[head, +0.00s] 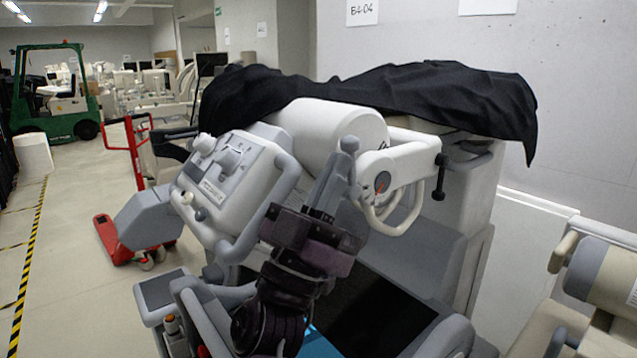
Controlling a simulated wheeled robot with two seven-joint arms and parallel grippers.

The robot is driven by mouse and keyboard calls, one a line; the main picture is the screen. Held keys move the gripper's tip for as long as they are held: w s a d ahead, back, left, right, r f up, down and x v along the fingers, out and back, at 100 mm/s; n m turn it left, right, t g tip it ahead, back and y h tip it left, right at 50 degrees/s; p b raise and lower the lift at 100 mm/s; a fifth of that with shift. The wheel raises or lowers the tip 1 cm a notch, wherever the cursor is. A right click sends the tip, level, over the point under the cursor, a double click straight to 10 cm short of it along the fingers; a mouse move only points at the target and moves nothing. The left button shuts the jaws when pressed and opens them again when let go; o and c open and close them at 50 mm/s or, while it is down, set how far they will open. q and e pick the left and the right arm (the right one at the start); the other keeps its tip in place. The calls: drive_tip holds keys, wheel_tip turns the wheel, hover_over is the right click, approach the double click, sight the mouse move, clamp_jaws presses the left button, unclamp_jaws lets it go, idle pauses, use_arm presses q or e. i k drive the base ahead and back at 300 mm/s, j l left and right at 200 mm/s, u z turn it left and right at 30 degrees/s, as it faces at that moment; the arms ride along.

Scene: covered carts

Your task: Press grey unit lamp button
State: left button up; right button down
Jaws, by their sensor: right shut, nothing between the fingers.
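The grey-and-white unit has a tilted control panel (228,178) left of centre, with a rounded white knob (204,144), a grey raised control (231,158) and small dark knobs (201,214) on its face. I cannot tell which of these is the lamp button. My right gripper (347,150) is shut and empty, its fingers pointing up to the right of the panel. In the picture it overlaps the white cylinder (335,128) and the white arm's joint; I cannot tell whether it touches them. My left gripper is out of view.
A black cloth (430,92) covers the unit's top. A white handle loop (405,212) hangs right of my gripper. A red pallet jack (104,235) and a green forklift (55,92) stand at left. Beige equipment (610,280) is at lower right. The left floor is mostly clear.

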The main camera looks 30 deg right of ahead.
sight(187, 198)
drive_tip(key=k+j, duration=0.1)
drive_tip(key=j, duration=0.25)
drive_tip(key=k+j, duration=0.1)
drive_tip(key=j, duration=0.25)
drive_tip(key=k+j, duration=0.1)
drive_tip(key=j, duration=0.2)
drive_tip(key=k+j, duration=0.1)
drive_tip(key=j, duration=0.25)
